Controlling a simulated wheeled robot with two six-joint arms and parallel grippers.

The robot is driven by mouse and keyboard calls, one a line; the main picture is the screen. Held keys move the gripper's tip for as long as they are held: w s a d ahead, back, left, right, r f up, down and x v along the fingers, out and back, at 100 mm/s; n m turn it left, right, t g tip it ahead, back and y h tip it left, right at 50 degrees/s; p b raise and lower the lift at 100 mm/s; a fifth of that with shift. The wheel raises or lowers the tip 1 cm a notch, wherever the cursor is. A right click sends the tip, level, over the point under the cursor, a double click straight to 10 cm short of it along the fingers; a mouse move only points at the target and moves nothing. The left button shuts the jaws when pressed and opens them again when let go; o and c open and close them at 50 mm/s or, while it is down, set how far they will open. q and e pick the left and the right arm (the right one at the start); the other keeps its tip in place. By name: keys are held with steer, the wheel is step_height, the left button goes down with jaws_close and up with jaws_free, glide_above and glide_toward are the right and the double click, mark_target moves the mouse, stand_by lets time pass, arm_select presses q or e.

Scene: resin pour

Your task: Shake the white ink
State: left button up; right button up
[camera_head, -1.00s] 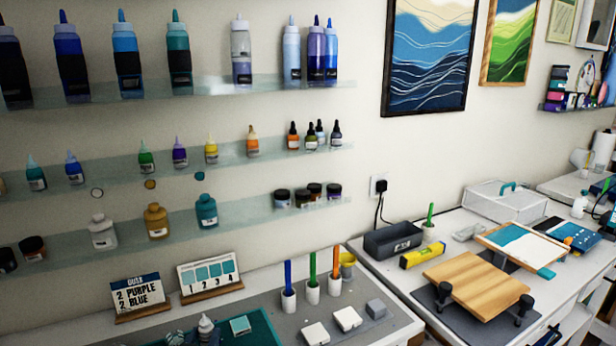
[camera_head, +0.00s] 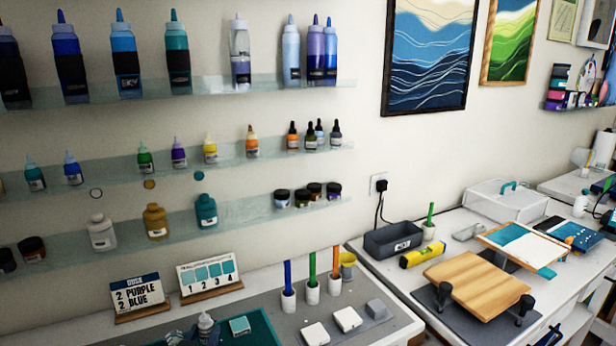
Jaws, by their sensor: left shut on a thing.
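A small bottle with a pale grey-white nozzle, which I take for the white ink (camera_head: 205,322), shows at the bottom edge over the teal mat. Its lower part is cut off by the frame. My left gripper (camera_head: 196,338) is just at the bottom edge, dark and mostly out of frame, shut on this bottle. The bottle looks close to upright. My right gripper is not in view.
A teal mat (camera_head: 262,329) with a small teal block (camera_head: 240,326) lies beside the bottle. Two cards (camera_head: 137,293) (camera_head: 208,274) stand behind it. Pen holders (camera_head: 289,302) and white blocks (camera_head: 316,334) stand to the right. Wall shelves (camera_head: 180,231) hold several bottles and jars.

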arm_select(q)
steer(key=shift+s+a+f, duration=0.15)
steer(key=shift+s+f, duration=0.05)
steer(key=shift+f, duration=0.75)
step_height(320, 180, up, 7)
steer(key=f, duration=0.6)
steer(key=shift+w+d+f, duration=0.15)
steer(key=shift+d+f, duration=0.05)
steer(key=shift+f, duration=0.35)
steer(key=shift+r, duration=3.4)
steer(key=f, duration=0.6)
steer(key=shift+a+f, duration=0.2)
steer(key=shift+f, duration=0.15)
